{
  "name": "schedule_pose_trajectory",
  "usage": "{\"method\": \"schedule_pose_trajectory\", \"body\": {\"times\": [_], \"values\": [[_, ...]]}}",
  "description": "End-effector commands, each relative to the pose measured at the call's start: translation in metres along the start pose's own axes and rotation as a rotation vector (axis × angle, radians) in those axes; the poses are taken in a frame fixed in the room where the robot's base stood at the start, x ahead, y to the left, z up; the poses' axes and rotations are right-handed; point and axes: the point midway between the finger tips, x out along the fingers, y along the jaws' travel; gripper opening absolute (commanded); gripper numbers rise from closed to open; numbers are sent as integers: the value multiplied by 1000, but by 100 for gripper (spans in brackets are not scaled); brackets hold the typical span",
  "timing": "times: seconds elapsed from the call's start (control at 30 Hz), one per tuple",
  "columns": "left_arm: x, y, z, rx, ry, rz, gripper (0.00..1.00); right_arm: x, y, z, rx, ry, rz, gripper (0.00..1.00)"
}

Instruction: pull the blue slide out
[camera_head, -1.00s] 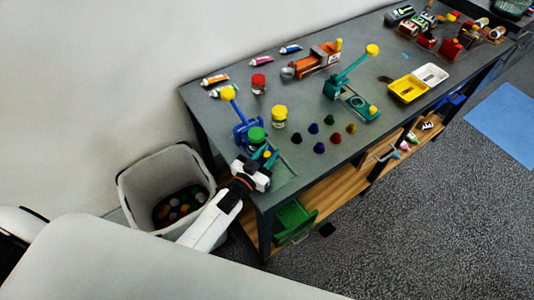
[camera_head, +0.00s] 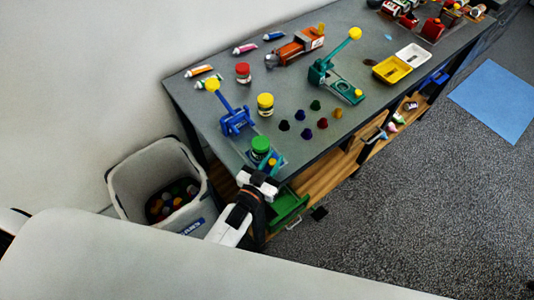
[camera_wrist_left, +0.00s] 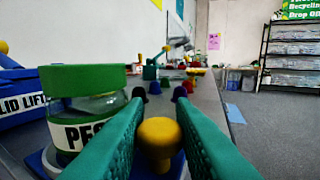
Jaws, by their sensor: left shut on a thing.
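My left gripper (camera_head: 269,164) is shut on the yellow knob (camera_wrist_left: 160,132) of the blue slide (camera_wrist_left: 38,167), at the table's near left corner. In the left wrist view the knob sits between the two teal fingers. A glass jar with a green lid (camera_head: 260,144) stands on the slide beside the fingers; its label (camera_wrist_left: 72,135) is partly hidden by one finger. The blue lid lifter (camera_head: 236,121), with a yellow ball (camera_head: 212,84) on its lever, stands behind the jar, apart from it. Much of the slide is hidden by the jar and gripper. My right gripper is not in view.
A grey bin (camera_head: 130,186) stands left of the table (camera_head: 215,137). A yellow-lidded jar (camera_head: 265,104), a red-lidded jar (camera_head: 243,72), several small coloured caps (camera_head: 307,133) and a green press (camera_head: 322,72) stand farther back. A green drawer (camera_head: 289,208) sticks out below.

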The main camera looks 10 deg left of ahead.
Motion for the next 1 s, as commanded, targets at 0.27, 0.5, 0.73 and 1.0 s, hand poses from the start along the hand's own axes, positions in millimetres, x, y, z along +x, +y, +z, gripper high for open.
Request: {"method": "schedule_pose_trajectory", "body": {"times": [0.27, 0.5, 0.73, 1.0], "values": [[-1, -4, -3, -5, 6, -5, 30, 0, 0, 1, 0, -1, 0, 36], [-1, -3, -2, -4, 3, -5, 30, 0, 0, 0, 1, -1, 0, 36], [-1, -2, -2, -4, 2, -4, 30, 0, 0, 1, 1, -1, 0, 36], [-33, -2, -5, -5, 5, -4, 30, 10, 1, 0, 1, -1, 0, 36]]}}
